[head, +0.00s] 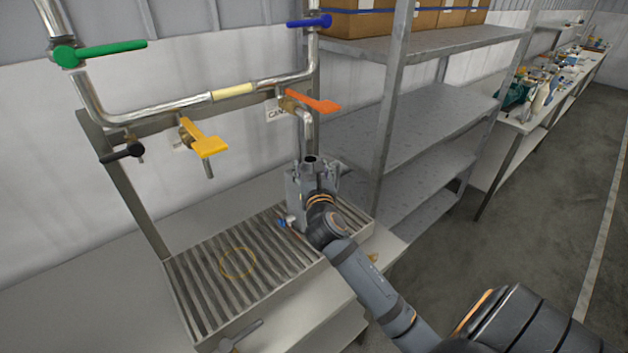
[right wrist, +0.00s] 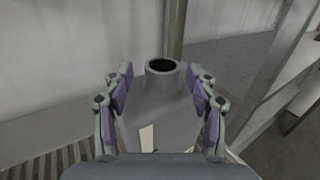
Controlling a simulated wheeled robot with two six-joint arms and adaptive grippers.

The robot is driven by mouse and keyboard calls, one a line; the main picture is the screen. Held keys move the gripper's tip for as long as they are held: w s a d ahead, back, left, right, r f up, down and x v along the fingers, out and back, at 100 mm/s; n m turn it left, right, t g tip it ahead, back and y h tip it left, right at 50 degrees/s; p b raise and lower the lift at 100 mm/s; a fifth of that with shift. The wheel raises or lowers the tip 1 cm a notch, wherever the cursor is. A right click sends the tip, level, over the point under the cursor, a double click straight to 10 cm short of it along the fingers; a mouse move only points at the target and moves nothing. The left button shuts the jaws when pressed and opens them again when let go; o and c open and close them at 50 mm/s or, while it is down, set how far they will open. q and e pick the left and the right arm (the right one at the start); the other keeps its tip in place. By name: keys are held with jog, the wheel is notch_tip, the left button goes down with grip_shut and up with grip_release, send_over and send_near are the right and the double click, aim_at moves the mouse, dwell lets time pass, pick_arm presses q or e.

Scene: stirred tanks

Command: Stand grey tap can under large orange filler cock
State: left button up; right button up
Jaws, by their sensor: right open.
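The grey tap can (head: 296,187) stands upright at the right end of the slatted drip tray, its open neck (head: 311,162) facing up. It has a small blue tap (head: 283,222) low on its left side. The large orange filler cock (head: 315,102) is above it, and its spout (head: 305,128) comes down close over the neck; exact alignment is unclear. My right gripper (head: 322,186) is at the can. In the right wrist view my right gripper (right wrist: 159,76) is open, with fingers on both sides of the can (right wrist: 160,100). My left gripper is not in view.
The drip tray (head: 168,275) is otherwise clear, with a yellow ring (head: 237,263) marked on it. Yellow (head: 205,142), black (head: 122,152), green (head: 100,53) and blue (head: 310,21) handles sit on the pipework. A metal shelf (head: 415,130) stands close at right.

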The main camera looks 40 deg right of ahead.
jog(key=b+v, duration=0.1)
jog(key=v, duration=0.8)
jog(key=shift+s+a, duration=0.1)
